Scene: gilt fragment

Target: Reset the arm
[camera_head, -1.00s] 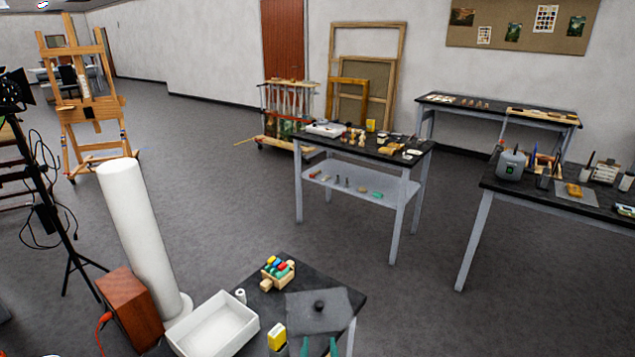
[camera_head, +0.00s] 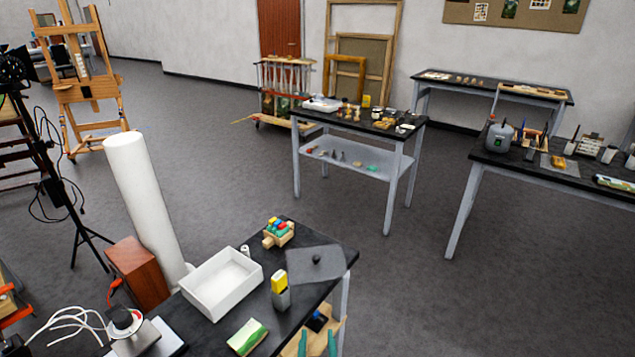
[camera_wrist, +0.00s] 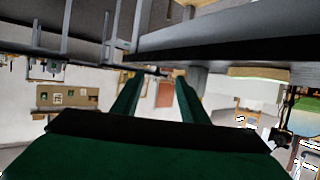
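My gripper (camera_head: 317,342) shows at the bottom edge of the head view as two green fingers with a gap between them. It appears just off the front right edge of the near black table (camera_head: 215,335). In the wrist view my gripper (camera_wrist: 158,80) has its two green fingers apart, with nothing between them. The wrist picture looks upside down, with the room beyond the fingertips. The rest of my arm is out of the head view.
The near table holds a white tray (camera_head: 222,283), a grey sheet (camera_head: 316,264), a yellow-topped grey block (camera_head: 280,290), a green-and-white block (camera_head: 247,337) and a wooden holder (camera_head: 278,233). A white column (camera_head: 145,200) stands behind. Open floor (camera_head: 400,290) lies right.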

